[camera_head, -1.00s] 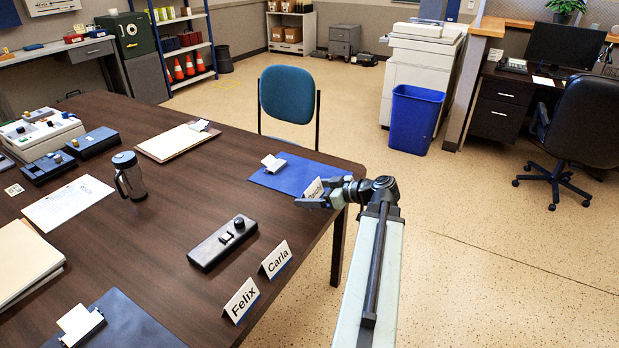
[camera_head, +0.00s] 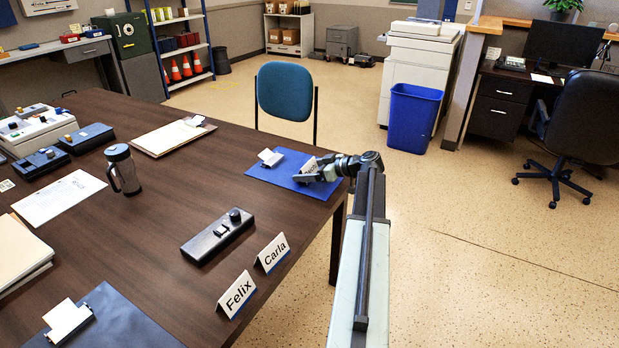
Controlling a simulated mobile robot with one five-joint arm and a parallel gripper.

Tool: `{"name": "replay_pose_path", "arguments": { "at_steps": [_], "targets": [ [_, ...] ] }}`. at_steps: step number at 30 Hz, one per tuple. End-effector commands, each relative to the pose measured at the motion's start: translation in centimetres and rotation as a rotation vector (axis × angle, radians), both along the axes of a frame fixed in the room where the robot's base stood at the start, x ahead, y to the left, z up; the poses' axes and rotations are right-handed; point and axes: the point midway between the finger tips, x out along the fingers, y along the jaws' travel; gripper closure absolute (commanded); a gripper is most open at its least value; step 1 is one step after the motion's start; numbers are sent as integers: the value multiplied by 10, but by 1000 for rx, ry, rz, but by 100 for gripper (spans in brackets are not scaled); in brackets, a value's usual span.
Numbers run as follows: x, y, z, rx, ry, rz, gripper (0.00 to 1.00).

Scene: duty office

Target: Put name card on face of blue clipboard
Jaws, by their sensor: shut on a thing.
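The blue clipboard (camera_head: 270,175) lies flat near the table's far right corner, with a pale clip (camera_head: 270,157) at its left end. My gripper (camera_head: 308,176) is over the clipboard's right part and is shut on a white name card (camera_head: 309,166). The card's lettering is mostly hidden by the gripper. I cannot tell whether the card touches the clipboard. Two other name cards stand upright as tents at the table's right edge: Carla (camera_head: 272,253) and Felix (camera_head: 237,294).
On the dark table (camera_head: 165,235) are a black device (camera_head: 218,236), a jug (camera_head: 121,169), a brown clipboard (camera_head: 172,137) and a dark clipboard (camera_head: 125,325). A blue chair (camera_head: 285,92) stands behind the table.

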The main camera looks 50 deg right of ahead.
Motion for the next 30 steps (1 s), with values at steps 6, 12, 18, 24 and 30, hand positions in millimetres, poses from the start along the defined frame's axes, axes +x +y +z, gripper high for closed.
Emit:
{"name": "replay_pose_path", "arguments": {
  "at_steps": [6, 12, 18, 24, 30],
  "targets": [
    [0, 0, -3, 0, 0, 0, 52],
    [0, 0, -6, 0, 0, 0, 4],
    [0, 0, -6, 0, 0, 0, 0],
    [-11, -3, 5, 0, 0, -2, 0],
    [-56, -15, 26, -1, 0, -4, 0]
  ]
}}
